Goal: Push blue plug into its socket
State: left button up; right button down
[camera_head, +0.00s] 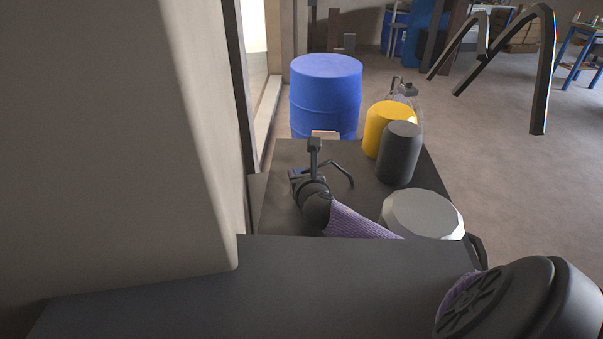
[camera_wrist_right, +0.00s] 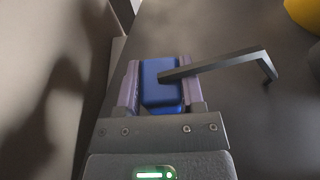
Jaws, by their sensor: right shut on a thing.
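The blue plug (camera_wrist_right: 157,92) shows in the right wrist view as a block between the two purple-grey fingers of my right gripper (camera_wrist_right: 165,84), which is shut on it. A dark bent bar (camera_wrist_right: 222,64) crosses over the plug and reaches right. In the head view my right gripper (camera_head: 295,176) is small and partly hidden by its own wrist. It is at the left part of the dark table (camera_head: 280,218), near the beige wall. The plug is not clear there. I cannot make out a socket in either view. My left gripper is not in view.
A large beige upright panel (camera_head: 110,150) fills the left side. A blue drum (camera_head: 325,95) stands behind the table. A yellow container (camera_head: 382,128), a dark grey cylinder (camera_head: 398,155) and a pale faceted container (camera_head: 422,213) stand on the right. Dark bent bars (camera_head: 545,70) hang at upper right.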

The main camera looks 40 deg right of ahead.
dwell(0.4)
dwell(0.4)
jog(key=shift+p, duration=0.4)
jog(key=shift+f, duration=0.1)
jog(key=shift+f+b, duration=0.45)
jog(key=shift+f+b, duration=0.45)
jog(key=shift+f, duration=0.15)
jog(key=shift+f, duration=0.3)
